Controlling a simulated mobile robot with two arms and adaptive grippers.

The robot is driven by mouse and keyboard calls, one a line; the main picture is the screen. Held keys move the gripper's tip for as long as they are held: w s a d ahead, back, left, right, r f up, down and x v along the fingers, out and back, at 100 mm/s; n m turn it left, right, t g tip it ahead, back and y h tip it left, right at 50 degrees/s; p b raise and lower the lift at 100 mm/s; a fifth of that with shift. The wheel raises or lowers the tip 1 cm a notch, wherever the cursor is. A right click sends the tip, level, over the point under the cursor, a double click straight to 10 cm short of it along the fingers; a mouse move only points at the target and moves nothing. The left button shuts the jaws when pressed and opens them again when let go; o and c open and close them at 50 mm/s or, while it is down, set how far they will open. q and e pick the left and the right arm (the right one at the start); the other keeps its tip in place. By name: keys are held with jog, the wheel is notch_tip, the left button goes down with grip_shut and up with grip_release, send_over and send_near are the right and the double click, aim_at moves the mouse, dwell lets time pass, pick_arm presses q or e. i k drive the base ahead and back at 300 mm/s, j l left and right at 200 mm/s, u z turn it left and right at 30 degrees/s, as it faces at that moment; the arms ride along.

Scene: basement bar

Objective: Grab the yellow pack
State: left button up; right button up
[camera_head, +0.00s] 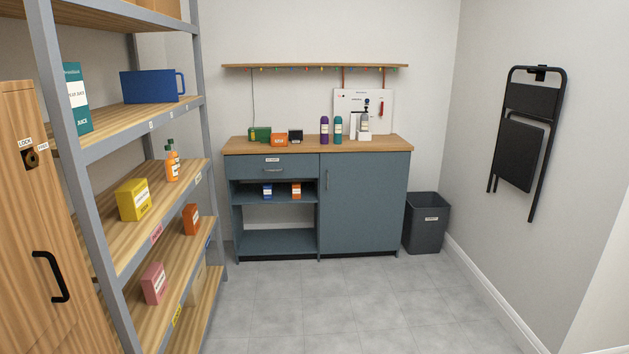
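The yellow pack (134,200) is a small box with a white label. It stands on a middle wooden shelf board (121,247) of the grey-framed rack on the left, near the board's front edge. An orange bottle (172,163) stands farther back on the same board, apart from the pack. Neither of my grippers shows in the head view.
A wooden cabinet door (35,230) with a black handle stands at the near left, beside the rack. A pink pack (154,283) and an orange pack (191,219) are on a lower board. A blue-grey counter (365,203) and dark bin (425,225) stand at the back. The tiled floor (330,300) is clear.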

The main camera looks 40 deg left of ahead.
aim_at(132, 199)
jog(key=u, duration=2.3)
jog(key=i+u, duration=0.15)
jog(key=l, duration=0.05)
